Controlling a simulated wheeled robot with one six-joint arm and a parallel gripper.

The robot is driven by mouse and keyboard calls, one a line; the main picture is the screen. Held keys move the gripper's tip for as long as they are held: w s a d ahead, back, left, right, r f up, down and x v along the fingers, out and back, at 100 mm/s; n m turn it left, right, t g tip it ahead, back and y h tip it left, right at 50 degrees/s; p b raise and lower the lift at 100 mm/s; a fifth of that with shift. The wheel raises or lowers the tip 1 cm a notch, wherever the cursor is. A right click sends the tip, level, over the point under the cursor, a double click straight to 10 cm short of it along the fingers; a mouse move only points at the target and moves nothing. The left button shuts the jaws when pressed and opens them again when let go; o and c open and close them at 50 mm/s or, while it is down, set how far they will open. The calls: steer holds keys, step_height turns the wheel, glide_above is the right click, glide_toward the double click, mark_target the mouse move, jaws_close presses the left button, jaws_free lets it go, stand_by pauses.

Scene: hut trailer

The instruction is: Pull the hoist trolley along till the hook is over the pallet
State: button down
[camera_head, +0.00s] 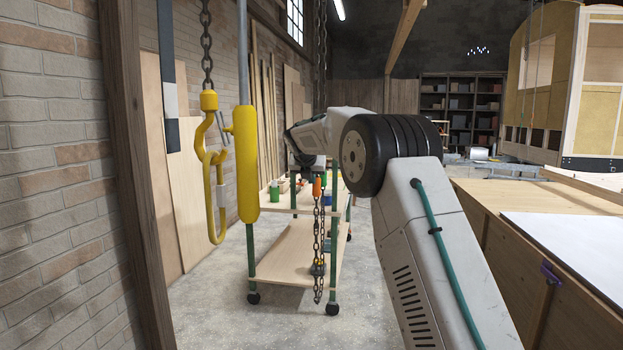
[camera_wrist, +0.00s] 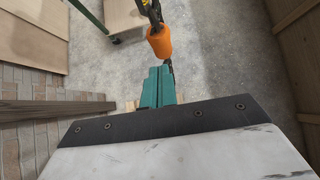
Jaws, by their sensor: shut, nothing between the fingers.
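A yellow hook (camera_head: 212,185) with a looped sling hangs on a dark chain at the left in the head view. An orange grip (camera_head: 317,187) on a thin hanging chain is below the end of my arm. In the wrist view, the orange grip (camera_wrist: 159,42) is just beyond the fingertips. My gripper (camera_wrist: 160,70) has teal fingers, which are shut and empty. They point toward the grip; whether they touch it I cannot tell. I cannot make out the trolley or the pallet in either view.
A yellow sleeve (camera_head: 247,165) on a grey rod hangs right of the hook. A wheeled shelf cart (camera_head: 300,250) stands behind the chain. A wooden post (camera_head: 140,180) and brick wall (camera_head: 50,200) are at left, a wooden bench (camera_head: 530,220) at right. Concrete floor lies between.

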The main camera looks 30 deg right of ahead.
steer(key=v, duration=1)
steer(key=s+a+f+m+g+y, duration=0.1)
steer(key=s+a+f+m+g, duration=0.1)
steer(key=s+f+m, duration=0.4)
steer(key=s+a+f+m+g+y, duration=0.1)
steer(key=s+a+f+m+g, duration=0.15)
steer(key=s+m, duration=0.55)
steer(key=s+a+f+m+y, duration=0.1)
steer(key=s+a+f+m, duration=0.2)
steer(key=s, duration=1.1)
steer(key=s+a+f+m+y, duration=0.1)
steer(key=s+a+m, duration=0.3)
steer(key=s, duration=1.1)
steer(key=s+a+f+m+g+y, duration=0.1)
steer(key=s+a+f+m, duration=0.2)
steer(key=s+m, duration=0.4)
steer(key=s+f, duration=0.1)
steer(key=s, duration=0.6)
steer(key=shift+s+a+f+m+y, duration=0.25)
steer(key=shift+a+f+m+y, duration=0.05)
steer(key=shift+a, duration=0.1)
